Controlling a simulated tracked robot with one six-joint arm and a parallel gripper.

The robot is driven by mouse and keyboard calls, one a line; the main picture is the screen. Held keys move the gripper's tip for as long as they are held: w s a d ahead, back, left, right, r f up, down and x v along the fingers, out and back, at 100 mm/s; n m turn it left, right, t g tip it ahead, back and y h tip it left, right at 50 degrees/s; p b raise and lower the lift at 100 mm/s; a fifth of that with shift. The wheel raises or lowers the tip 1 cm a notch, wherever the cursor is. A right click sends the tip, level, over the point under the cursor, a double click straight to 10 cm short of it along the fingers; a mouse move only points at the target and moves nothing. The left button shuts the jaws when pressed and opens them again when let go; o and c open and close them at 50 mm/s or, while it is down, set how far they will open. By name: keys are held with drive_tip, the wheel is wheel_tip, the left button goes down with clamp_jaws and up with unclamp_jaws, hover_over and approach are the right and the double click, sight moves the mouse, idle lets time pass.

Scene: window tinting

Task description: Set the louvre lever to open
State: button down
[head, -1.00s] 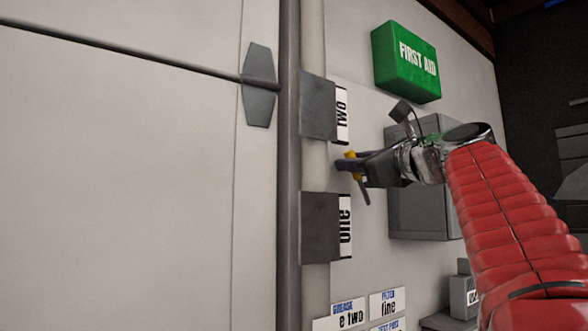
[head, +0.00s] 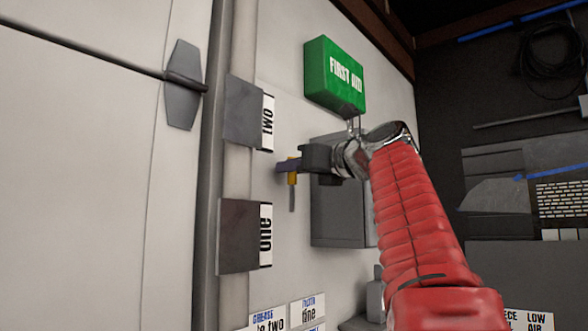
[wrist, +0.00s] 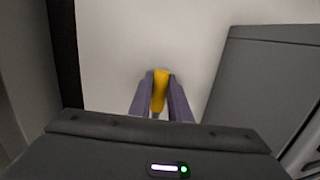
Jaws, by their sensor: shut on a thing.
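A lever with a yellow grip (head: 292,178), which I take to be the louvre lever, stands at the pale wall, right of the grey pipe. A thin grey rod hangs straight down below the grip. My gripper (head: 285,166) reaches in from the right and is shut on the yellow grip. In the wrist view the yellow grip (wrist: 160,90) sits between the two purple-grey fingers of my gripper (wrist: 160,100). The fingers hide part of the lever, and its pivot and any open or shut marking cannot be made out.
Dark plates labelled "two" (head: 243,112) and "one" (head: 240,236) are on the pipe above and below the lever. A grey box (head: 335,215) is close on the right, behind my wrist. A green first aid box (head: 334,76) hangs above.

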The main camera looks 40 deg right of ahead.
drive_tip(key=shift+w+d+f, duration=0.1)
drive_tip(key=shift+d+f, duration=0.05)
drive_tip(key=c, duration=1.9)
unclamp_jaws()
drive_tip(key=shift+o, duration=1.3)
drive_tip(key=s, duration=1.4)
drive_tip(key=shift+f, duration=0.45)
drive_tip(key=shift+w, duration=0.1)
